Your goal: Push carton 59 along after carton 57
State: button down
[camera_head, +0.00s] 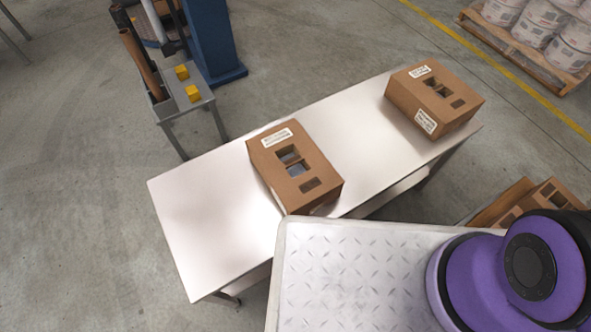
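Two brown cartons with white labels and cut-out holes on top stand on a long pale metal table (205,215). One carton (318,168) is near the middle of the table, close to its near edge. The other carton (463,103) is at the far right end, with a second label on its side. A clear stretch of table lies between them. The label print is too small to read, so I cannot tell which is 57 and which is 59. My gripper is not in view; only purple and black parts of my arm show at the lower right.
A small grey stand (176,110) with two yellow blocks is behind the table, beside a blue column (213,40). More cartons (540,198) are low at the right. A pallet of white buckets (535,52) is at the top right. The table's left part is bare.

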aim_at(301, 180)
jog(key=k+j, duration=0.25)
jog(key=j, duration=0.15)
jog(key=k+j, duration=0.25)
jog(key=j, duration=0.15)
jog(key=k+j, duration=0.25)
jog(key=j, duration=0.5)
jog(key=i+j, duration=0.1)
jog(key=j, duration=0.25)
